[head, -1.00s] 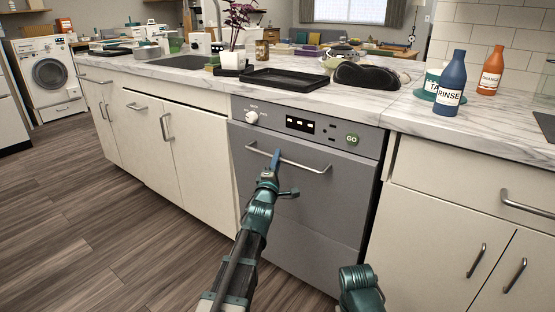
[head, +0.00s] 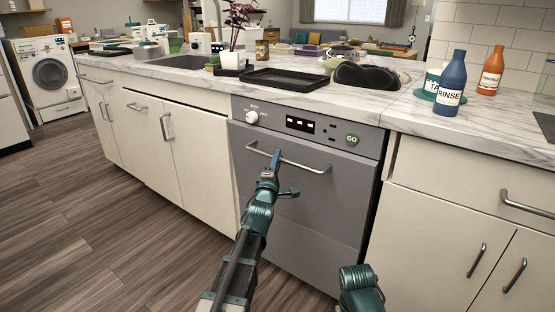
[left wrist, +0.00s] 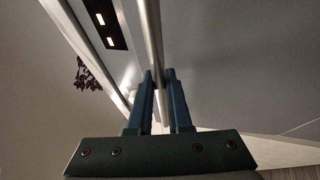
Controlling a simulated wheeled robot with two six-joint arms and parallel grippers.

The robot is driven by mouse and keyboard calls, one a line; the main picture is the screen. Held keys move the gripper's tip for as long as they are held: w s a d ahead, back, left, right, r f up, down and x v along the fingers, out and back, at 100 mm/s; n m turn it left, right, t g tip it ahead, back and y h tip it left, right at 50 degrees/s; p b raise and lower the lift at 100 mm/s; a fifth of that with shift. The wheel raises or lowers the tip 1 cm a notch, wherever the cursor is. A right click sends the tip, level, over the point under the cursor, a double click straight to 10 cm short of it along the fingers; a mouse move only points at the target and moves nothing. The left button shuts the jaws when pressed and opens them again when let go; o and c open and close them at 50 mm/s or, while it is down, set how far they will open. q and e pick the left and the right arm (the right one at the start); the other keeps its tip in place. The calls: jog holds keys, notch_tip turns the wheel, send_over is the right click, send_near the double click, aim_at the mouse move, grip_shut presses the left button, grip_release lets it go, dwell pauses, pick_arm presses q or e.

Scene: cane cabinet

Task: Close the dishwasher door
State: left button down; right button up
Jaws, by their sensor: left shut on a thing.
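The dishwasher has a grey door (head: 305,215) that stands upright and looks flush, or nearly flush, with the cabinet fronts. A silver bar handle (head: 310,167) runs across the upper part of the door. My left gripper (head: 275,158) is at the handle, left of its middle. In the left wrist view, the blue fingers (left wrist: 160,85) sit on both sides of the bar handle (left wrist: 152,45) and are shut on it. The control panel (head: 305,125) is above the door. My right arm (head: 360,288) shows at the bottom; its gripper is out of view.
A marble counter (head: 225,83) runs above the dishwasher, with a black tray (head: 288,78), a blue bottle (head: 451,83) and an orange bottle (head: 491,70) on it. White cabinets (head: 200,160) flank the dishwasher. The wooden floor (head: 90,225) at left is clear.

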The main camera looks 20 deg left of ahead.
aim_at(283, 153)
dwell(0.3)
pick_arm(q)
jog(key=w+p, duration=0.1)
jog(key=w, duration=0.1)
jog(key=d+r+g+p, duration=0.1)
jog(key=shift+w+m+p, duration=0.3)
jog(key=shift+w+p, duration=0.05)
jog(key=shift+w, duration=0.05)
jog(key=shift+f, duration=0.2)
jog(key=c, duration=0.8)
grip_release()
jog(key=shift+w+d, duration=0.1)
jog(key=shift+c, duration=0.2)
jog(key=s+f+b, duration=0.2)
jog(key=s, duration=1.1)
jog(key=shift+s+d+f, duration=0.2)
jog(key=shift+s+d, duration=0.1)
